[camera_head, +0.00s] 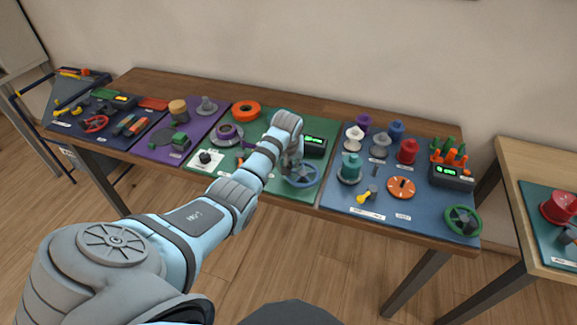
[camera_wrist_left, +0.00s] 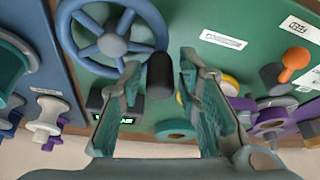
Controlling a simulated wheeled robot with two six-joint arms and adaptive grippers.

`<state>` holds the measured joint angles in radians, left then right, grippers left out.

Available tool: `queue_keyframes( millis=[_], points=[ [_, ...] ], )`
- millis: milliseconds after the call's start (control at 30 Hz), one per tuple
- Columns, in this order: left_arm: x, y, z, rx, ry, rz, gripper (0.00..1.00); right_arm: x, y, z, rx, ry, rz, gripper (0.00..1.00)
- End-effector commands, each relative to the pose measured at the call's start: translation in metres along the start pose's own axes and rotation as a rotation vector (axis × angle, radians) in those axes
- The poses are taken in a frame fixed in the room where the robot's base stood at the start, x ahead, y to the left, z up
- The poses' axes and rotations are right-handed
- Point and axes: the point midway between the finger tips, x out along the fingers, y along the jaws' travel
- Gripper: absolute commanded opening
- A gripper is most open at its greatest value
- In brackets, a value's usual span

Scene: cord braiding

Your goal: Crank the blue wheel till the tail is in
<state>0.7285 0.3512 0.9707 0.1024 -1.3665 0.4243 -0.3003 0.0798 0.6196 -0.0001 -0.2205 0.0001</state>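The blue wheel (camera_head: 301,175) is a spoked handwheel at the front right of the green mat. In the left wrist view the blue wheel (camera_wrist_left: 112,38) is at the upper left, with a dark cylindrical handle (camera_wrist_left: 160,76) at its rim. My left gripper (camera_head: 291,163) is over the wheel's left side. In the left wrist view my left gripper (camera_wrist_left: 162,64) is open, with one finger on each side of the handle and visible space between. I cannot make out a cord tail. My right gripper is not in view.
A display box (camera_head: 313,145) stands behind the wheel. An orange ring (camera_head: 246,110) and a purple-grey spool (camera_head: 228,134) sit farther back left. The blue mat (camera_head: 330,198) to the right holds several spools, an orange dial (camera_head: 401,187) and a green wheel (camera_head: 463,220).

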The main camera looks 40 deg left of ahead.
Motion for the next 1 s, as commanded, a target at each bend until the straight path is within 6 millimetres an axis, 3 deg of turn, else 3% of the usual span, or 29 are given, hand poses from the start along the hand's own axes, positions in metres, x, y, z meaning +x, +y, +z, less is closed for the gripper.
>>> queue_keyframes(
  millis=[300,500,533,567,667,1000],
  points=[
    [0.0052,0.0002,-0.0003,0.001,0.001,0.001,0.31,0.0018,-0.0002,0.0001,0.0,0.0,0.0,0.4],
    [0.005,0.0002,-0.0002,0.001,0.0,0.001,0.0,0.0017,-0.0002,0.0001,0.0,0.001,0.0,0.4],
    [0.005,0.0002,-0.0002,0.001,0.0,0.001,0.0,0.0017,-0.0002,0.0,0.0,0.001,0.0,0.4],
    [0.005,0.0002,-0.0002,0.001,0.0,0.0,0.17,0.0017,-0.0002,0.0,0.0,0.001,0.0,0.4],
    [0.005,0.0002,-0.0001,0.001,0.0,0.001,0.01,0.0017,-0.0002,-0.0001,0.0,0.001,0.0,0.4],
    [0.0049,0.0002,0.0,0.001,0.0,0.0,0.0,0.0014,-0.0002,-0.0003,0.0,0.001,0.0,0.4]
  ],
)
